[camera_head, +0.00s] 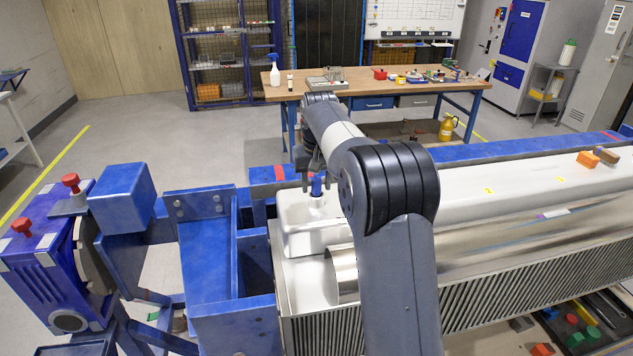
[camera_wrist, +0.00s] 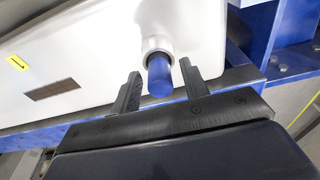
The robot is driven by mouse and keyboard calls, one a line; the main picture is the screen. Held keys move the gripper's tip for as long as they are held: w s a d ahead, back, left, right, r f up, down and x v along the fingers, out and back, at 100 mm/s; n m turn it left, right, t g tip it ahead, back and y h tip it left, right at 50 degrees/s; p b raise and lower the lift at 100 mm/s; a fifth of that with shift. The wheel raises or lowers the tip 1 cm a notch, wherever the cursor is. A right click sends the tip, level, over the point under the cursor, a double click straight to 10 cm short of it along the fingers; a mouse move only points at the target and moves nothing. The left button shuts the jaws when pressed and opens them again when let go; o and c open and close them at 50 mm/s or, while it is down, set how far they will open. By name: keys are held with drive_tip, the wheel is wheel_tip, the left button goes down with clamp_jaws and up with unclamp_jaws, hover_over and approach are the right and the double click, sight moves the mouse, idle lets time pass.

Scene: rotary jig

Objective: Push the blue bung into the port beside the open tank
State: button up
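The blue bung (camera_wrist: 160,80) stands in the mouth of a pale round port (camera_wrist: 157,47) on the white tank (camera_wrist: 100,50); most of its length sticks out, and I cannot tell how deep it sits. My gripper (camera_wrist: 160,85) is open, with one dark finger on each side of the bung and a visible gap to both. In the head view the bung (camera_head: 317,187) stands upright on top of the white tank end (camera_head: 300,232), below my gripper (camera_head: 316,180). My arm hides part of the tank there.
A blue frame (camera_head: 208,260) stands left of the tank, with a blue clamp unit (camera_head: 50,260) further left. A bright metal cylinder (camera_head: 342,275) and ribbed fins (camera_head: 480,310) lie in front. Orange and brown blocks (camera_head: 588,159) rest on the tank's right end.

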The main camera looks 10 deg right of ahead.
sight(316, 178)
drive_tip(key=shift+r, duration=0.1)
wheel_tip(316, 178, up, 12)
drive_tip(key=s, duration=0.1)
drive_tip(key=shift+s, duration=0.4)
drive_tip(key=shift+b, duration=0.3)
drive_tip(key=f, duration=0.4)
drive_tip(key=w+f, duration=0.1)
drive_tip(key=f, duration=0.3)
drive_tip(key=w+f+p, duration=0.1)
drive_tip(key=f, duration=0.2)
drive_tip(key=shift+f, duration=0.4)
drive_tip(key=shift+r+b, duration=0.35)
drive_tip(key=shift+r, duration=1.3)
drive_tip(key=shift+s, duration=0.1)
